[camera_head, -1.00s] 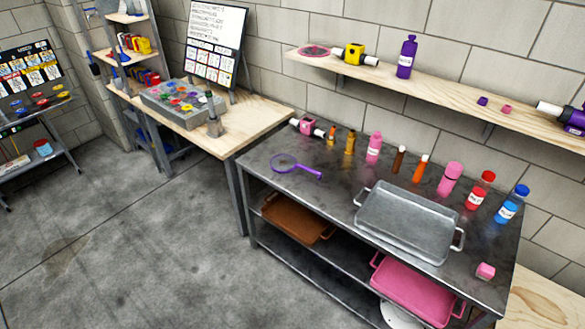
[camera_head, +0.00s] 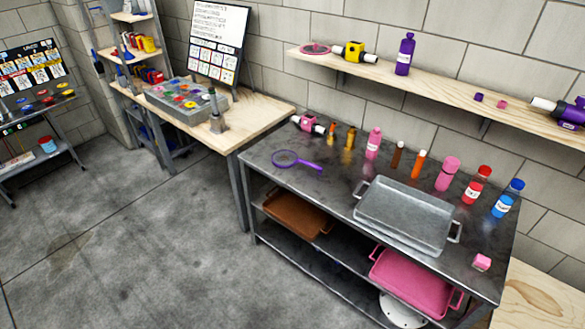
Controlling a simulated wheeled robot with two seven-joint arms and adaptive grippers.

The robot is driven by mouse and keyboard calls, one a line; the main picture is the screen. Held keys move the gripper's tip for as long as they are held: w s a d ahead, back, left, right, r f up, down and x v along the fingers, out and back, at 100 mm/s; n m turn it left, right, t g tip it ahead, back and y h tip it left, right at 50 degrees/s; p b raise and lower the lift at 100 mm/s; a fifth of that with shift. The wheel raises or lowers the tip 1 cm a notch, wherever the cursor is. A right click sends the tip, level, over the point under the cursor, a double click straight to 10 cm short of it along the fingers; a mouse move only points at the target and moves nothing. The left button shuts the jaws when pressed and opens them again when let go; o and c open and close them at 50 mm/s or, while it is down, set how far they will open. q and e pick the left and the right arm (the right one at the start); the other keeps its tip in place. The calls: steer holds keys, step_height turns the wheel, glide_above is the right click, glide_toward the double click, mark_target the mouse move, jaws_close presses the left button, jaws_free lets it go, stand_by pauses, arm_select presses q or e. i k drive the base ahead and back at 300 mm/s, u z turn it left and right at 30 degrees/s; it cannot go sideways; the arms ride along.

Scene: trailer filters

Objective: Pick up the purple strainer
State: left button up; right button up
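The purple strainer (camera_head: 286,158) lies flat on the left part of the dark metal table (camera_head: 335,180). It has a round head at the left and a purple handle that points right and slightly toward the front. Nothing touches it or covers it. Neither of my grippers shows in the head view.
A grey metal tray (camera_head: 405,213) sits on the table right of the strainer. Several bottles and tubes, such as a pink bottle (camera_head: 373,144), stand along the back. A pink cube (camera_head: 481,263) is at the front right corner. A wooden shelf (camera_head: 440,83) hangs above. The floor (camera_head: 150,240) in front is clear.

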mark_target(284, 158)
steer(key=z, duration=0.6)
steer(key=k, duration=0.15)
steer(key=u, duration=1.4)
steer(key=i, duration=1.45)
steer(key=z, duration=0.5)
